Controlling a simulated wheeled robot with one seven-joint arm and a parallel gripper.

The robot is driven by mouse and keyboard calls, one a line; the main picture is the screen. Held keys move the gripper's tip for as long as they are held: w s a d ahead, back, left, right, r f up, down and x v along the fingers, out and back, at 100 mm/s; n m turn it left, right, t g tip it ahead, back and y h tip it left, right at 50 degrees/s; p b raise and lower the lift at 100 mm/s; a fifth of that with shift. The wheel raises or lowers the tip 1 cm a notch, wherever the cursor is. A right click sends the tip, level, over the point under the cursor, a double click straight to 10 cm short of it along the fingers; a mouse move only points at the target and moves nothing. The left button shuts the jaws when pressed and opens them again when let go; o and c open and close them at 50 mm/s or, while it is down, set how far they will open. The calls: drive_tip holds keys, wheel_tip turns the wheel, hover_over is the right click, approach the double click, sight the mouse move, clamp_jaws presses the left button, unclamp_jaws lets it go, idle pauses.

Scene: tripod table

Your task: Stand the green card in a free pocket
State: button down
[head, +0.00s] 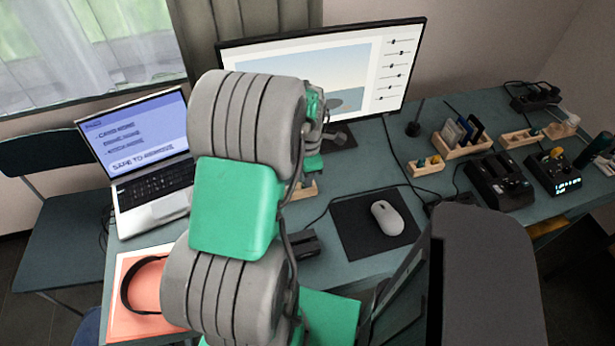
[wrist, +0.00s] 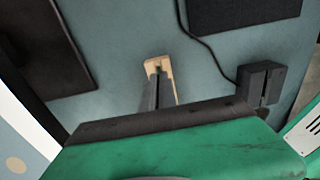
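My gripper (wrist: 157,82) points down over the table. In the wrist view its narrow dark fingers reach over a small wooden holder (wrist: 153,63) and hide most of it. I cannot tell whether they are parted or hold anything. In the head view my arm hides the fingers, and only an edge of that wooden holder (head: 309,190) shows. A wooden rack (head: 464,151) at the back right holds several upright cards, pale, blue and dark. I cannot make out a free pocket in it. No card is clearly green; a dark green slab (head: 594,150) leans at the far right, its kind unclear.
A black box (wrist: 257,84) stands beside the small holder. The monitor (head: 340,75), laptop (head: 150,160) and mouse (head: 387,217) on its dark pad (head: 352,232) surround my arm.

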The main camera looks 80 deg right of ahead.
drive_tip(key=shift+f, duration=0.15)
drive_tip(key=c, duration=1.6)
unclamp_jaws()
wheel_tip(320, 180, up, 8)
